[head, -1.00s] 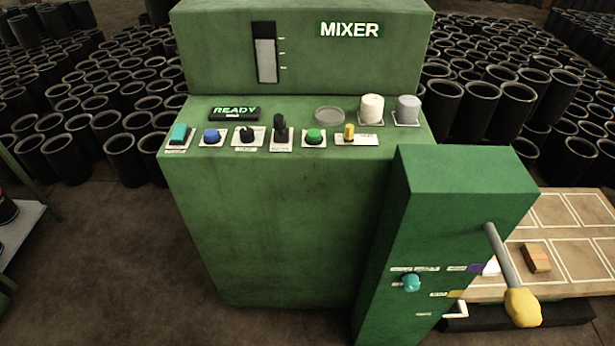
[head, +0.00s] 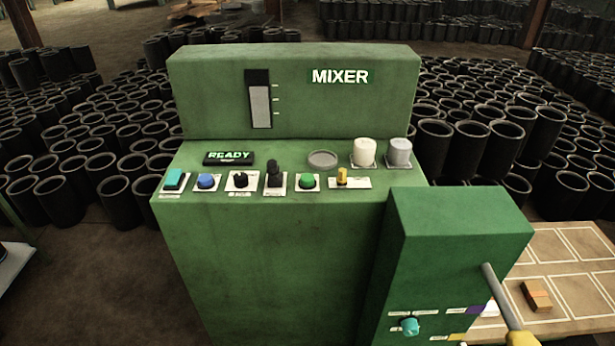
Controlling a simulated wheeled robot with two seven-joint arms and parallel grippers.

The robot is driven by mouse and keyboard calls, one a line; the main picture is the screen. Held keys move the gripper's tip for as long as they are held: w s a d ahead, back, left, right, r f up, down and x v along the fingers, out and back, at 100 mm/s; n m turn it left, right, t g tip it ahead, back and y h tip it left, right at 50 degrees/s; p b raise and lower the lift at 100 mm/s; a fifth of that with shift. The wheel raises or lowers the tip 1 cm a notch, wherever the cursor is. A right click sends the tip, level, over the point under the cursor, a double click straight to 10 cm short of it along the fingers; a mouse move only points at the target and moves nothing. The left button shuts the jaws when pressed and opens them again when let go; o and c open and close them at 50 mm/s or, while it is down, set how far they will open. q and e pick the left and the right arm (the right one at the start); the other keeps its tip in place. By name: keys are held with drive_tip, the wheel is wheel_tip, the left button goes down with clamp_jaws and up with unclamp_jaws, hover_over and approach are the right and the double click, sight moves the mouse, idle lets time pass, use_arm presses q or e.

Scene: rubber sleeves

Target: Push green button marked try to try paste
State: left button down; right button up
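The green mixer (head: 270,255) stands in the middle of the head view. Its sloped panel carries a row of controls. A round green button (head: 307,181) sits on a white plate in that row; its label is too small to read. To its left are a black lever (head: 274,173), a black knob (head: 240,180), a blue button (head: 206,181) and a teal switch (head: 174,179). A yellow switch (head: 342,176) is to its right. The display (head: 229,158) reads READY. Neither of my grippers is in view.
A white cup (head: 364,152), a grey cup (head: 399,151) and a round grey disc (head: 323,159) are on the panel's right. A green box (head: 455,240) with a grey lever stands in front right. Many black sleeves (head: 75,155) fill the floor behind. Space above the panel is clear.

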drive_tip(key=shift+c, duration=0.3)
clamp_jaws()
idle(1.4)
